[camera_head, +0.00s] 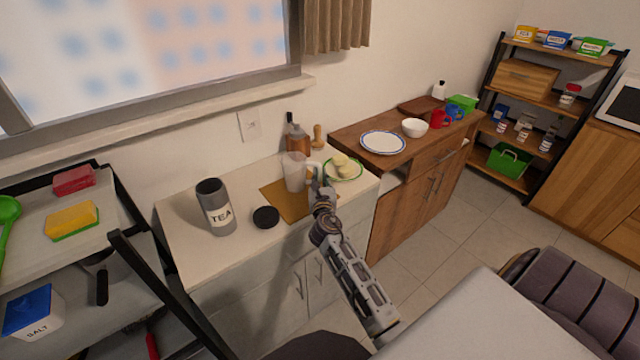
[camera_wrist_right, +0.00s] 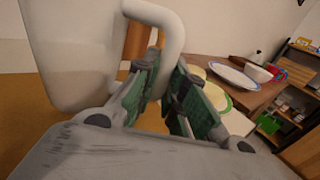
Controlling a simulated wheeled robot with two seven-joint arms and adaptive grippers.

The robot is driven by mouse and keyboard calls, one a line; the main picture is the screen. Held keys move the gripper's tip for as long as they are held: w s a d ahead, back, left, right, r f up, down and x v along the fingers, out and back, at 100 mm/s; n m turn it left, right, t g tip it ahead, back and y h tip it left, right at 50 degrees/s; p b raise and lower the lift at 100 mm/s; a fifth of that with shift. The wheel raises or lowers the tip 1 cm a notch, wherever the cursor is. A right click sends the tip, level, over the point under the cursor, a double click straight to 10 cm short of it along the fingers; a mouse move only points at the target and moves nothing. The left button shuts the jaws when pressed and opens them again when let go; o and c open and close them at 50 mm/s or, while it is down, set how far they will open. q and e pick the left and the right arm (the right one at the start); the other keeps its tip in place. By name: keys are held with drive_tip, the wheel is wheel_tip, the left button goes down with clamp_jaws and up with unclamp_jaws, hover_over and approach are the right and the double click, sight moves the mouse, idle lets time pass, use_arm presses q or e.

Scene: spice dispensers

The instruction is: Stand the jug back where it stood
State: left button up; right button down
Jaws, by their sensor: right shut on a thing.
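The jug (camera_head: 294,171) is pale and translucent, and it is upright over the tan mat (camera_head: 284,206) on the white counter. In the right wrist view the jug (camera_wrist_right: 75,50) fills the upper left, with its handle (camera_wrist_right: 172,30) curving toward my fingers. My right gripper (camera_head: 318,187) is shut on the jug's handle; its green-padded fingers (camera_wrist_right: 170,92) show on both sides of it. I cannot tell whether the jug's base touches the mat. My left gripper is not in view.
A grey TEA canister (camera_head: 215,207) and a black lid (camera_head: 266,217) stand left of the mat. A plate (camera_head: 345,172) with pale round food is close right of the jug. A bottle (camera_head: 298,142) and a wooden item (camera_head: 318,136) stand behind. The counter's front left is clear.

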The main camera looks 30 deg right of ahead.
drive_tip(key=shift+f, duration=0.8)
use_arm(q)
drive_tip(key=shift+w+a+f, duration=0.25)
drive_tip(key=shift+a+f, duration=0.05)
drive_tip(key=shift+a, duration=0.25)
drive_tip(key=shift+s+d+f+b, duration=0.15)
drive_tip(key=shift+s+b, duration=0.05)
drive_tip(key=shift+b, duration=0.1)
use_arm(e)
drive_tip(key=shift+f, duration=0.1)
drive_tip(key=c, duration=1.5)
unclamp_jaws()
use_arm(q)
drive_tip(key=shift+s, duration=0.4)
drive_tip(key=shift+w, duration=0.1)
